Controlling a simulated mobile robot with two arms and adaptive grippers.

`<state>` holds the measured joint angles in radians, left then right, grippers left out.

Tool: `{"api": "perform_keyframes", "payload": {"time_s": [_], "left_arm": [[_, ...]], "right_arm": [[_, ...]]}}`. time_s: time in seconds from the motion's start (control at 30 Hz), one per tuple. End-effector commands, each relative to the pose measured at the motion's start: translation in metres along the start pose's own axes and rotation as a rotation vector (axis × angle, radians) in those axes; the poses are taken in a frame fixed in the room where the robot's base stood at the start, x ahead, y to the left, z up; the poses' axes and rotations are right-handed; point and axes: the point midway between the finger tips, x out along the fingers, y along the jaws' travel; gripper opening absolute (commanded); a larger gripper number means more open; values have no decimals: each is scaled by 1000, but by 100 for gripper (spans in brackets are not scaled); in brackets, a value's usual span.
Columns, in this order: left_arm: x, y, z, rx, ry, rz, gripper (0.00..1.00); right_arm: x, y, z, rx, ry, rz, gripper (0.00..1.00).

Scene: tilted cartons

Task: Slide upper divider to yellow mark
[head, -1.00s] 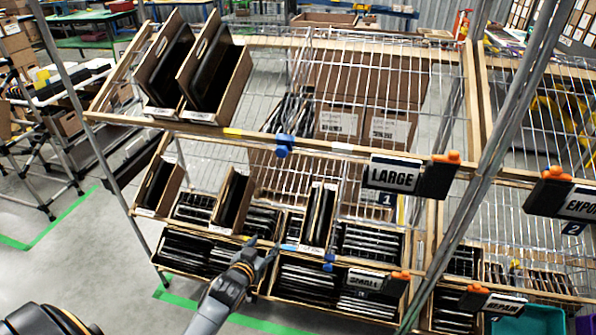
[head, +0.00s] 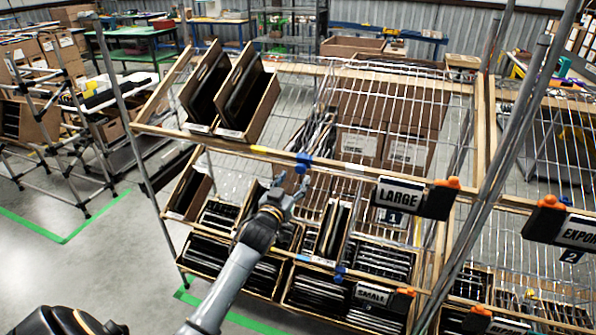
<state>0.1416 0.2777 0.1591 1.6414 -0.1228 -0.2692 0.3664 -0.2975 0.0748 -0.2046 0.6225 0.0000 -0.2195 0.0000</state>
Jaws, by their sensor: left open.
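The upper divider shows as a blue clip (head: 303,162) on the front rail of the upper shelf, with wire rods running back from it. The yellow mark (head: 258,148) is on the same rail, to the left of the clip and apart from it. My left gripper (head: 293,186) is open and empty, just below the blue clip, in front of the shelf; I cannot tell whether it touches the clip. My right gripper is not in view.
Two tilted cartons (head: 259,106) with dark contents stand on the upper shelf, left of the yellow mark. A LARGE sign (head: 399,194) hangs right of the clip. Below are filled lower shelves and another blue clip (head: 339,272). A metal post (head: 487,165) crosses at right.

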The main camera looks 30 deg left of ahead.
Motion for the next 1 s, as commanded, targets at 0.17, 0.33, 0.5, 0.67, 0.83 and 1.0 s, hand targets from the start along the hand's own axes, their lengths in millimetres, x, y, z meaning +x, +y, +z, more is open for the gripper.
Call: {"api": "perform_keyframes", "payload": {"time_s": [0.17, 0.33, 0.5, 0.67, 0.83, 1.0], "left_arm": [[26, 0, -1, 0, 0, 0, 55], [39, 0, 0, -1, 0, 0, 55], [42, 0, 1, 0, -1, 0, 55], [42, 0, 1, 0, -1, 0, 55], [42, 0, 1, 0, -1, 0, 26], [42, 0, 0, 0, -1, 0, 0]], "right_arm": [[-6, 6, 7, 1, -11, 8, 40], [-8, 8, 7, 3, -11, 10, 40], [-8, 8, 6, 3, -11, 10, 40], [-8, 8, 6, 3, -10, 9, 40], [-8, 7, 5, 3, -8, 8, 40], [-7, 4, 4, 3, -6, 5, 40]]}}
